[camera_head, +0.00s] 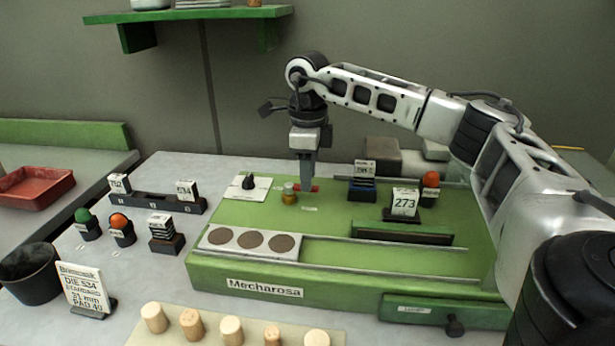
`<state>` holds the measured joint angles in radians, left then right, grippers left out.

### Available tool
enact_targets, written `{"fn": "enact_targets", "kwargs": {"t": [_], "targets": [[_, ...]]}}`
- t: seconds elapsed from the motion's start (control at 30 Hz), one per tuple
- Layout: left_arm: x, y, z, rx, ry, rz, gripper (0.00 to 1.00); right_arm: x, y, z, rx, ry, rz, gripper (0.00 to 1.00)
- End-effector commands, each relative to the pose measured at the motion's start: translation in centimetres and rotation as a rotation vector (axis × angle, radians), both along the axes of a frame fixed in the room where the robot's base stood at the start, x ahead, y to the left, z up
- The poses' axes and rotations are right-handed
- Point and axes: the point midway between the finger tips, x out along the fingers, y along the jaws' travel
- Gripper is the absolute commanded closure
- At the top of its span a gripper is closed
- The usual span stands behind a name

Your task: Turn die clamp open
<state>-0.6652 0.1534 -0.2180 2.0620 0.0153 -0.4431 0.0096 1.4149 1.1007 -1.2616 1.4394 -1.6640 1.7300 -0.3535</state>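On the green machine bed (340,265) marked "Mecharosa", a small red piece (313,188), which looks like a clamp lever, lies beside a short brass-coloured cylinder (289,195) with a pale top. A black knob (248,181) stands on a white plate to their left; I cannot tell for certain which piece is the die clamp. My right gripper (306,184) points straight down at the red piece, its fingertips covering part of it. The fingers overlap in this view, so their gap and any contact are unclear. My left gripper is out of view.
A "273" card (404,202) and an orange ball (431,178) stand right of the gripper. A strip with three brown discs (251,239) lies in front. A dark bucket (30,273) and red tray (36,187) are left.

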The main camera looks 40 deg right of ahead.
Motion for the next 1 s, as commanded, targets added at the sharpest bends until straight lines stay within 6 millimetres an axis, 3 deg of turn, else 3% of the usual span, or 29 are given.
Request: {"fn": "enact_targets", "kwargs": {"t": [0.17, 0.47, 0.6, 1.0], "targets": [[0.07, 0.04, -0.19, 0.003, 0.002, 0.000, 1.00, -0.02, 0.00, -1.30, 0.000, 0.000, 0.000, 0.64], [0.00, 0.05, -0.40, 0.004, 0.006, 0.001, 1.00, 0.00, 0.00, -1.47, 0.001, -0.001, 0.000, 0.64], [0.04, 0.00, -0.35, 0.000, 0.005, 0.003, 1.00, -0.01, 0.01, -1.45, 0.001, -0.001, 0.000, 1.00], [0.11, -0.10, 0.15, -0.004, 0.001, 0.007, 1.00, 0.12, -0.10, -1.35, 0.001, 0.000, 0.042, 1.00]]}}
